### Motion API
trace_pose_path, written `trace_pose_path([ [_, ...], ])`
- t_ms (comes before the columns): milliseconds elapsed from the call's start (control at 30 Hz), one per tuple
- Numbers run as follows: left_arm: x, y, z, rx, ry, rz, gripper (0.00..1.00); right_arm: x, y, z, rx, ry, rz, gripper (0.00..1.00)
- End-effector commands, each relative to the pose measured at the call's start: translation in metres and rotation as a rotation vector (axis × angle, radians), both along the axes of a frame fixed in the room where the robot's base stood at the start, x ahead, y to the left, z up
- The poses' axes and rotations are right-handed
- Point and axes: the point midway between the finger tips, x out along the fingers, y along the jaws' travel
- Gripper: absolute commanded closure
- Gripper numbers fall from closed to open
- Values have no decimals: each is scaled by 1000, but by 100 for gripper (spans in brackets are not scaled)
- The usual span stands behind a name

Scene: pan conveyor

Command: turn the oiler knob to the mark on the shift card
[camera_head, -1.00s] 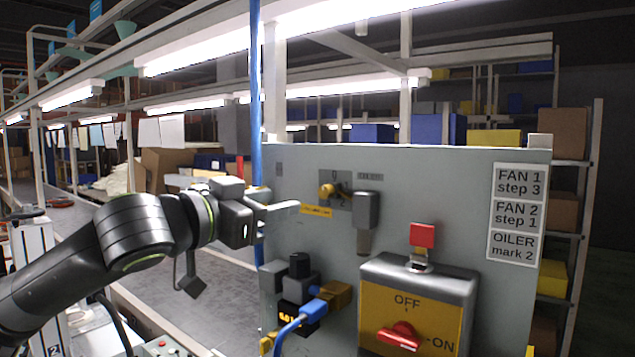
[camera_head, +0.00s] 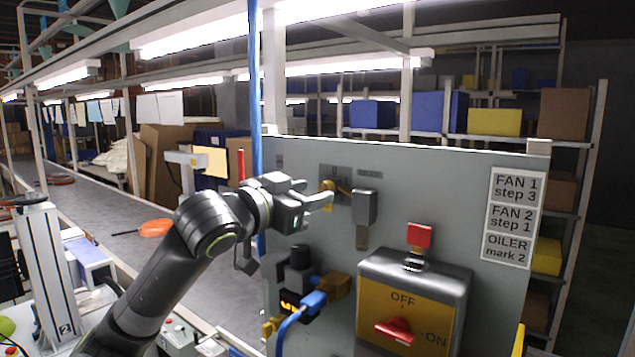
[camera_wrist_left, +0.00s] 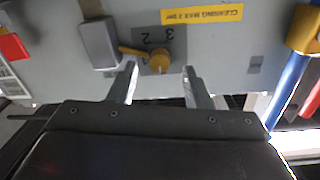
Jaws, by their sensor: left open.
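The yellow knob (camera_head: 327,186) sits on a small grey plate high on the panel, left of a grey housing (camera_head: 364,206). In the wrist view the knob (camera_wrist_left: 160,61) has a yellow pointer reaching left, and the plate shows a 3 and a 2. The exact mark it points at is unclear. My left gripper (camera_head: 315,196) is open, its fingertips by the knob. In the wrist view its fingers (camera_wrist_left: 159,75) are on either side of the knob, apart from it. The shift card (camera_head: 511,219) reads OILER mark 2. My right gripper is not in view.
Below the knob are a black-knobbed regulator (camera_head: 298,258) with a blue hose fitting (camera_head: 314,300) and a yellow OFF/ON switch box (camera_head: 413,300) with a red handle. A blue vertical pipe (camera_head: 255,90) runs by the panel's left edge. A conveyor (camera_head: 110,215) lies behind.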

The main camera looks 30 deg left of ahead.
Motion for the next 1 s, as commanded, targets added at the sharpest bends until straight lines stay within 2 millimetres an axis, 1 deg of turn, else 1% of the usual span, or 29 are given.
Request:
trace_pose_path([
  [33,6,-1,3,-5,1,-1,55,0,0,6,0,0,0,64],
  [100,13,-2,3,-4,0,-2,55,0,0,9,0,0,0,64],
  [300,25,-5,1,-2,0,-1,55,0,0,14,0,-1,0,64],
  [667,28,-5,0,1,0,1,55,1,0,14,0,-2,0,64],
  [767,27,-5,0,1,0,1,66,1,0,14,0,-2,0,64],
  [1000,27,-5,0,1,0,1,97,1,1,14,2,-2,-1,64],
])
